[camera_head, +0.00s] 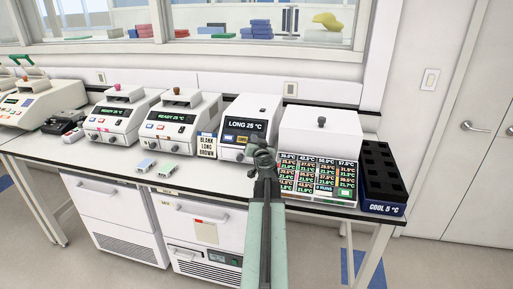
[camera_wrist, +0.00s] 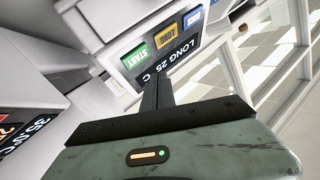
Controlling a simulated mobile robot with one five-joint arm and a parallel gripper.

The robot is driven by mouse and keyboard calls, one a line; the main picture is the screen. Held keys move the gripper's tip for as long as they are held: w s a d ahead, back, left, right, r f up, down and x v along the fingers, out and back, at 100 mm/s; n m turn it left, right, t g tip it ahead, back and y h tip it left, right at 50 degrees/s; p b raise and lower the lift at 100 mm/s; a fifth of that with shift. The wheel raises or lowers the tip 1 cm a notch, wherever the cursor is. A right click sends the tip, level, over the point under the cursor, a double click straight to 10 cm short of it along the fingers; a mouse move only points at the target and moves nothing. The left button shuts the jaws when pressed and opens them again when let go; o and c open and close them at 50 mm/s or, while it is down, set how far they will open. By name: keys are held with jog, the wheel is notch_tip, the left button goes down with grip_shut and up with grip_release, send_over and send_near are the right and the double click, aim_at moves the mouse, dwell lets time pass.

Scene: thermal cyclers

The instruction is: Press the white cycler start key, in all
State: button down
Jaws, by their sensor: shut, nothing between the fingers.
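A white cycler (camera_head: 250,110) with a dark screen reading LONG 25 °C stands right of the bench's middle. Its green START key (camera_wrist: 134,60) shows upside down in the wrist view, beside a yellow LONG key (camera_wrist: 167,39) and a blue key (camera_wrist: 193,17). In the head view my gripper (camera_head: 263,152) is in front of this cycler's lower right and hides part of its front, including the START key. In the wrist view my gripper's dark fingers (camera_wrist: 157,82) are together and empty, pointing toward the panel. I cannot tell whether they touch it.
A larger white unit (camera_head: 322,128) with a grid of temperatures stands close on the right, beside a dark COOL 5 °C rack (camera_head: 382,180). Two READY cyclers (camera_head: 180,108) (camera_head: 118,108) stand left.

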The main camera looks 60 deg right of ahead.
jog(key=shift+w+d+f+b, duration=0.2)
jog(key=shift+d+f+b, duration=0.1)
jog(key=shift+d+f, duration=0.25)
jog(key=shift+w+d+f+b, duration=0.15)
jog(key=shift+d+f+b, duration=0.15)
jog(key=shift+d+f, duration=0.2)
dwell(1.2)
jog(key=shift+w+d+f, duration=0.15)
jog(key=shift+d+f, duration=0.1)
jog(key=shift+d, duration=0.05)
jog(key=shift+d+f+b, duration=0.2)
jog(key=shift+b, duration=0.3)
dwell(0.4)
jog(key=shift+r, duration=0.1)
jog(key=shift+a+r+p, duration=0.4)
jog(key=shift+a+p, duration=0.1)
jog(key=a+r+p, duration=0.1)
jog(key=s+a+r+p, duration=0.1)
jog(key=a+r+p, duration=0.1)
jog(key=shift+s+a+r, duration=0.15)
jog(key=shift+a+r, duration=0.05)
jog(key=shift+a, duration=0.05)
dwell(0.5)
